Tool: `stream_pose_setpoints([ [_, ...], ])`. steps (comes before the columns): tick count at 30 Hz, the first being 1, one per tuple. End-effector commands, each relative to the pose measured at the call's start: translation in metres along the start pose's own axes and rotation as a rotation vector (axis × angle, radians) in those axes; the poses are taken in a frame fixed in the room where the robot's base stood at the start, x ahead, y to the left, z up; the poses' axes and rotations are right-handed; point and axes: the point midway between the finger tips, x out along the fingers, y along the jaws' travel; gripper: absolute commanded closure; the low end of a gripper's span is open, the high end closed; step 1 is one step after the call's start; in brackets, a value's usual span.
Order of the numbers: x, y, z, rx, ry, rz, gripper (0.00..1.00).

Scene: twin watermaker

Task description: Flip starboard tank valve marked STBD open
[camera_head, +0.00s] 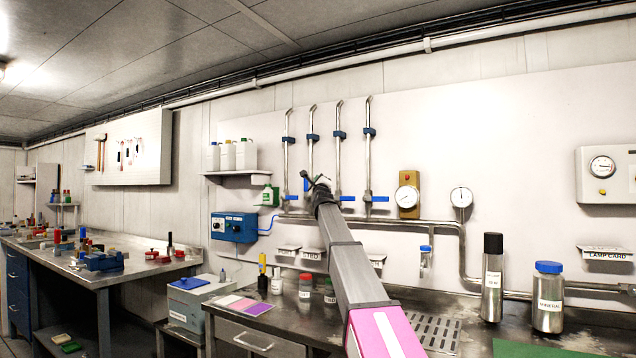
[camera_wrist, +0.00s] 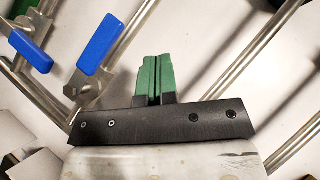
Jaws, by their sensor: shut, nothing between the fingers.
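A plate that appears to read STBD (camera_head: 312,253) is on the wall below the second pipe from the left. The blue handle (camera_head: 306,185) on that pipe points up, beside my gripper. In the wrist view a blue handle (camera_wrist: 98,45) lies roughly along its pipe, left of my fingers and apart from them. The neighbouring blue handle (camera_wrist: 31,52) lies across its pipe. My gripper (camera_head: 318,181) is at the pipes at valve height; its green fingers (camera_wrist: 153,78) are shut together and empty. My gripper partly hides the second valve in the head view.
Other blue handles (camera_head: 347,198) and (camera_head: 379,198) stick out sideways on the pipes to the right. The steel counter (camera_head: 405,300) below carries bottles and a jar (camera_head: 548,297). A blue box (camera_head: 234,227) hangs left.

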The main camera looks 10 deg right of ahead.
Motion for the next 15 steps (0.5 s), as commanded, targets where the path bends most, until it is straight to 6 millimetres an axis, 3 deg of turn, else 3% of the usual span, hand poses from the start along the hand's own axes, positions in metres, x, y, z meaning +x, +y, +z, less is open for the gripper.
stream_pose_setpoints([
  [1,-0.013,-0.006,0.001,0.0,0.0,-0.001,1.0],
  [9,-0.059,-0.032,0.008,0.0,0.0,-0.001,1.0],
  [15,-0.081,-0.045,0.012,-0.001,0.0,0.0,1.0],
])
